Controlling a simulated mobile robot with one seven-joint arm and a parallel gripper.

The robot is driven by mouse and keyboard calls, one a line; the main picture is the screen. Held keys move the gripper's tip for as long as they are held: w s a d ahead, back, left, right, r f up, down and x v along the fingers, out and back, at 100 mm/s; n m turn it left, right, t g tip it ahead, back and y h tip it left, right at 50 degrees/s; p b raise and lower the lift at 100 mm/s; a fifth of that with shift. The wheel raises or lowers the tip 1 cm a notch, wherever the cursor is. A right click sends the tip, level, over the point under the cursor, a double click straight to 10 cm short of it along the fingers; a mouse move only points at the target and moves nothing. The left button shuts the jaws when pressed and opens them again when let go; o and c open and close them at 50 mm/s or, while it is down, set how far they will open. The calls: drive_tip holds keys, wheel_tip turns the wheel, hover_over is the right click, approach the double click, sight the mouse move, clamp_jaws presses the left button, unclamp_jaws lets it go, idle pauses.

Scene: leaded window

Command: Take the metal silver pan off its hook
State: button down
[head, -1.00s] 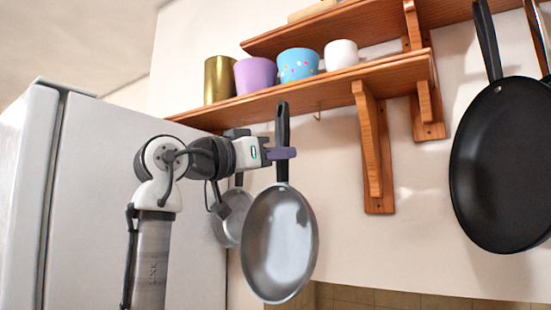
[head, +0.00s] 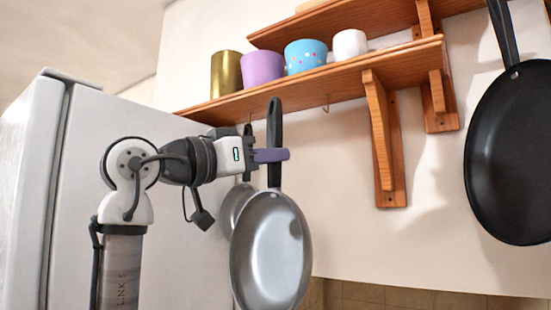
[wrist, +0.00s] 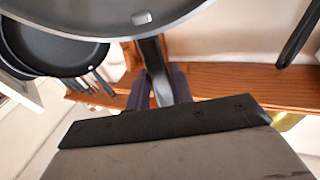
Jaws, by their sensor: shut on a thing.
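The silver metal pan (head: 270,255) hangs upright in the head view, its bowl facing me. My gripper (head: 270,155) is shut on its black handle (head: 274,122). The top of the handle overlaps the front edge of the shelf and stands in front of it.
A smaller grey pan (head: 232,205) hangs behind, partly hidden. The lower wooden shelf (head: 345,75) carries several cups and pots. Its bracket (head: 385,140) and a large black pan (head: 515,150) are to the right. A white fridge (head: 120,110) stands at the left.

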drive_tip(key=s+a+f+b, duration=0.4)
drive_tip(key=s+b, duration=0.1)
drive_tip(key=s, duration=0.1)
drive_tip(key=shift+a, duration=0.15)
idle(0.3)
idle(0.4)
